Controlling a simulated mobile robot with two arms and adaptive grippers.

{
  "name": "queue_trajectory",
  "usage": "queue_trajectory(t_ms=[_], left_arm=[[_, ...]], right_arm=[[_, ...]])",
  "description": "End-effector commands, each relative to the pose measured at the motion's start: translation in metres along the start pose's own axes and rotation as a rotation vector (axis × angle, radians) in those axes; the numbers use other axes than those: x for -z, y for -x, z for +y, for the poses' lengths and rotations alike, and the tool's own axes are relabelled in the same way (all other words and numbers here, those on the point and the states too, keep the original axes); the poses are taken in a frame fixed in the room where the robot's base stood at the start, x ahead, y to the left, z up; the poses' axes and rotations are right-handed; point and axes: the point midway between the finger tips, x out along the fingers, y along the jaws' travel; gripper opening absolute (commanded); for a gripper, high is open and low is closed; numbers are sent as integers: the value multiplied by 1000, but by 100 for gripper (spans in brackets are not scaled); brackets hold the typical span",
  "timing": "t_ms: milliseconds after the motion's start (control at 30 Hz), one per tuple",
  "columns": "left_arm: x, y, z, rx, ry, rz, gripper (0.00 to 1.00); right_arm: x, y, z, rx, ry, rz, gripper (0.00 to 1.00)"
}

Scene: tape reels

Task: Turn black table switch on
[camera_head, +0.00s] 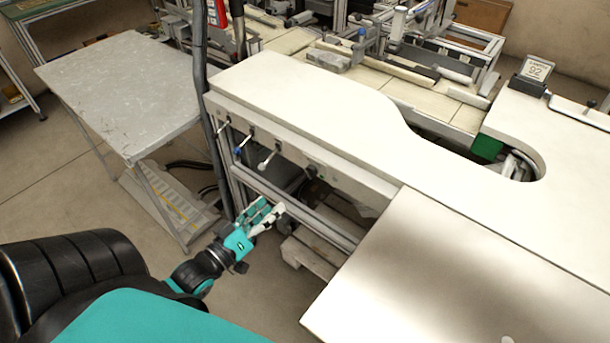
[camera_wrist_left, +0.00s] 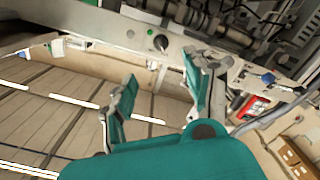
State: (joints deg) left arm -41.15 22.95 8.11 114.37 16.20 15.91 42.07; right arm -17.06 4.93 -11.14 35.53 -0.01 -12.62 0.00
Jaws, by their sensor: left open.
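The black switch (camera_head: 312,170) is a small round knob on the pale front panel of the white table (camera_head: 300,92), right of several levers. In the left wrist view the black switch (camera_wrist_left: 160,42) shows beyond and above the gap between the fingers, with a green spot beside it. My left gripper (camera_head: 270,212) is below and left of the switch in the head view, apart from it. In the wrist view the left gripper (camera_wrist_left: 160,72) has its teal and grey fingers spread, with nothing between them. My right gripper is not in view.
Levers with a blue knob (camera_head: 239,150) and a white knob (camera_head: 263,165) stick out from the panel. A dark upright pole (camera_head: 204,100) stands at the table's left end. A grey side table (camera_head: 120,85) is farther left. A wooden pallet (camera_head: 310,255) lies under the table.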

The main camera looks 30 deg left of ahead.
Motion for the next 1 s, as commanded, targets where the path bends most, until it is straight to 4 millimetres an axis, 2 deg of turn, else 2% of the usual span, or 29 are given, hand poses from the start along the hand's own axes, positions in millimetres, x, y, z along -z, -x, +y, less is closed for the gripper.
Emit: queue_trajectory(t_ms=[33, 300, 500, 733, 1000], left_arm=[[2, -13, 1, -3, -1, 4, 53], [2, -73, 1, -1, -2, 2, 53], [1, -110, 0, 0, -2, 1, 53], [0, -132, -1, 2, -2, -1, 53], [-1, -135, -1, 2, -2, -2, 53]], right_arm=[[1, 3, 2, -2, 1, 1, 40], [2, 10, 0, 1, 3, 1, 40], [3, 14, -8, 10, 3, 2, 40], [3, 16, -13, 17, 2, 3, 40], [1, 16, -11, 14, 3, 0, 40]])
